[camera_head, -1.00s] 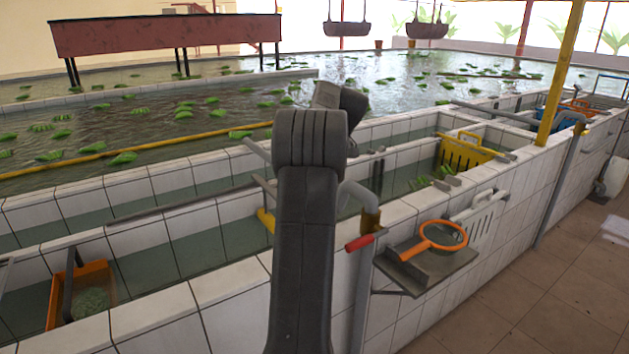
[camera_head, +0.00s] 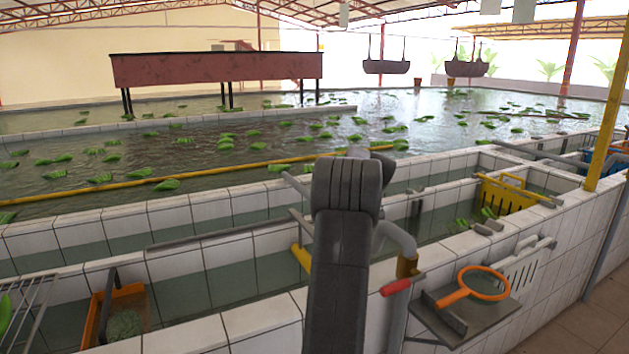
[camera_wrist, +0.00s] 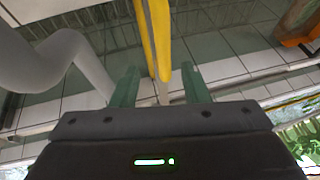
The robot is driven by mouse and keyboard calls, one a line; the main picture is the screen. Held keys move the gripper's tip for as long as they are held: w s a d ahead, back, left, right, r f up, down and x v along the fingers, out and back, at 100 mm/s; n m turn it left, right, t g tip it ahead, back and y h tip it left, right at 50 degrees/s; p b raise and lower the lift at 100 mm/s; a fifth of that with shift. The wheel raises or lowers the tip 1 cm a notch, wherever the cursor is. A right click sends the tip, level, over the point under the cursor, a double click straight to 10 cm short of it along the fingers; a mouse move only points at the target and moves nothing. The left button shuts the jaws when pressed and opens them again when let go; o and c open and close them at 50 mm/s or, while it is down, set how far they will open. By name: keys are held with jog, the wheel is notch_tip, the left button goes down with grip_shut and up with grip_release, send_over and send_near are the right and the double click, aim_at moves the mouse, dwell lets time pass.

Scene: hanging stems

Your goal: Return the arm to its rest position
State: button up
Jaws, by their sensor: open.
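My arm stands upright in the middle of the head view, in front of the tiled tank wall (camera_head: 262,325). My gripper is hidden behind the arm there. In the wrist view my gripper (camera_wrist: 159,72) shows two green fingers standing apart, with nothing held between them. A yellow pole or pipe (camera_wrist: 158,40) appears beyond the fingers, above the gap. I cannot tell its distance from them.
A grey bent pipe (camera_head: 398,238) with a red handle (camera_head: 396,287) stands right beside my arm. An orange-rimmed hoop (camera_head: 484,283) lies on a wall shelf. A yellow crate (camera_head: 508,192) and an orange bin (camera_head: 122,312) sit in the troughs. Floor is free at lower right.

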jog(key=x, duration=0.6)
jog(key=shift+a+p, duration=0.1)
jog(key=shift+p, duration=0.3)
jog(key=shift+a+f, duration=0.1)
jog(key=shift+f, duration=0.05)
jog(key=shift+s+a, duration=0.1)
